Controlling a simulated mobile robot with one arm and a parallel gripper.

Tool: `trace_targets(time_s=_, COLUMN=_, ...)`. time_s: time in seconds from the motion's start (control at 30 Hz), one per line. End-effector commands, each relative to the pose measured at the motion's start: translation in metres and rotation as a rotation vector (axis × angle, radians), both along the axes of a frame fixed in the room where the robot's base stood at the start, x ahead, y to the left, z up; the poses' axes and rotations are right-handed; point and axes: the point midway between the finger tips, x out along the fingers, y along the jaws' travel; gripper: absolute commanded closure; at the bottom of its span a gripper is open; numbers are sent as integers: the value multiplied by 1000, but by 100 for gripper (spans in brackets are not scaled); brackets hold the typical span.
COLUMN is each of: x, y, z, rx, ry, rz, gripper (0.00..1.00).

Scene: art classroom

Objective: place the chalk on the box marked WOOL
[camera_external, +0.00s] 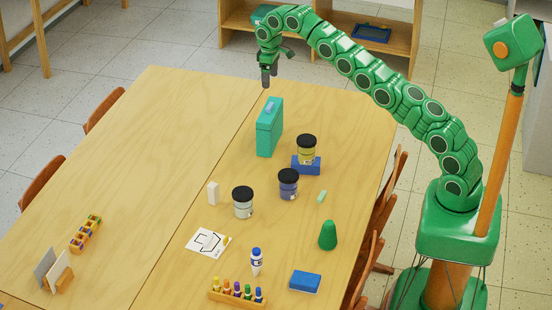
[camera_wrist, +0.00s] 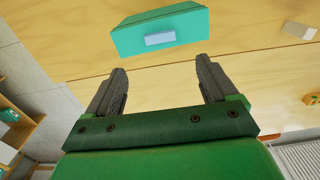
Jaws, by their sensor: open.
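A tall teal box (camera_external: 267,140) stands upright on the table near its far side. No marking on it is readable. A small pale blue stick (camera_external: 270,107), which looks like the chalk, lies on its top. In the wrist view the teal box (camera_wrist: 190,20) is ahead of the fingers, with the pale blue stick (camera_wrist: 160,39) on it. My gripper (camera_external: 268,80) points down, open and empty, above and beyond the box, apart from it. In the wrist view nothing is between the fingertips (camera_wrist: 160,72).
A yellow-labelled jar (camera_external: 307,150) stands on a blue block (camera_external: 306,167). Two more jars (camera_external: 288,184) (camera_external: 242,203) stand nearer. A pale green stick (camera_external: 322,196) and a green cone (camera_external: 328,236) are to the right. The table's left half is mostly clear.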

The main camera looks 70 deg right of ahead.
Motion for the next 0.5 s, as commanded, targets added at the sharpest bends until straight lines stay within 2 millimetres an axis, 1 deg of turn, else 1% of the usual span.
trace_targets(time_s=0.13, x=-2, y=4, z=5, rx=0, ry=1, rz=0, gripper=14)
trace_targets(time_s=0.27, x=-8, y=14, z=18, rx=-2, ry=1, rz=0, gripper=14)
trace_targets(time_s=0.4, x=-21, y=29, z=34, rx=-2, ry=10, rz=-1, gripper=14)
trace_targets(time_s=0.5, x=-32, y=40, z=43, rx=0, ry=20, rz=-3, gripper=14)
